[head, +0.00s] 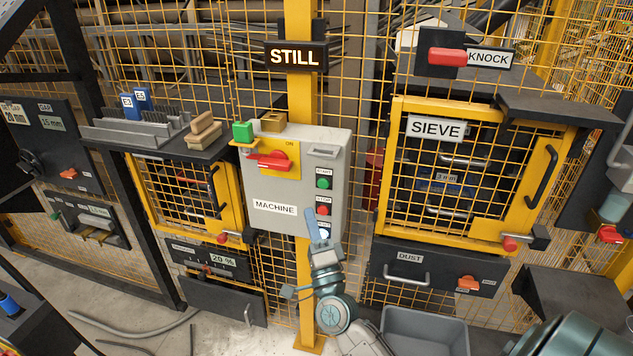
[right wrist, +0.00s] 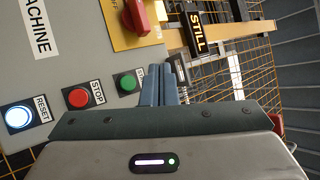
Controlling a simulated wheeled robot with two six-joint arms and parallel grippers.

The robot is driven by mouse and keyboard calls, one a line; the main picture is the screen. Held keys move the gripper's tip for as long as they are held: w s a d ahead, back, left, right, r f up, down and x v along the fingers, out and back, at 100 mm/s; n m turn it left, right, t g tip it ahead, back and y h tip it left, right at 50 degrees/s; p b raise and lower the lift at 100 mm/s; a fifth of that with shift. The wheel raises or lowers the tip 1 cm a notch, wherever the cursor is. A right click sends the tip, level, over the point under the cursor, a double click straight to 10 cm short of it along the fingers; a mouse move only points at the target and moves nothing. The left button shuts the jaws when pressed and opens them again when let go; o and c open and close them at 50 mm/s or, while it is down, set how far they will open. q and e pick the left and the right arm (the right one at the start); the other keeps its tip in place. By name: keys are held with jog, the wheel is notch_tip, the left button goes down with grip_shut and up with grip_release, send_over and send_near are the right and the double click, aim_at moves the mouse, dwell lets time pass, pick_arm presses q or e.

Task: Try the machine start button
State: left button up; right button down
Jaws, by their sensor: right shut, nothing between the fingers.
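The grey machine box (head: 258,190) hangs on the yellow post, labelled MACHINE. Its green start button (head: 323,183) is above the red stop button (head: 324,210); the reset button (head: 323,230) glows white. My right gripper (head: 311,213) is shut and empty, its blue fingers in front of the box's lower right part. In the right wrist view my right gripper (right wrist: 158,70) has its fingertips beside the green start button (right wrist: 128,82), partly covering its label. I cannot tell whether they touch the panel. The red switch (head: 269,160) lies near level under ON. My left gripper is not in view.
A lit sign (head: 295,56) above the box reads STILL. The yellow SIEVE door (head: 390,180) is right of the box, with a dust drawer (head: 438,270) below. Yellow mesh fills the back.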

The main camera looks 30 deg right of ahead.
jog(key=shift+w+d, duration=1.45)
jog(key=shift+d, duration=0.25)
jog(key=shift+w+d, duration=1.45)
jog(key=shift+d, duration=0.2)
jog(key=shift+d, duration=0.1)
jog(key=shift+w+d, duration=0.25)
jog(key=shift+w+d, duration=0.25)
jog(key=shift+d, duration=0.05)
dwell(0.5)
jog(key=shift+a, duration=0.1)
jog(key=shift+s+a, duration=0.55)
dwell(0.4)
jog(key=s+a+p, duration=0.1)
jog(key=s+a, duration=0.2)
jog(key=shift+s+a, duration=0.1)
jog(key=shift+a, duration=0.3)
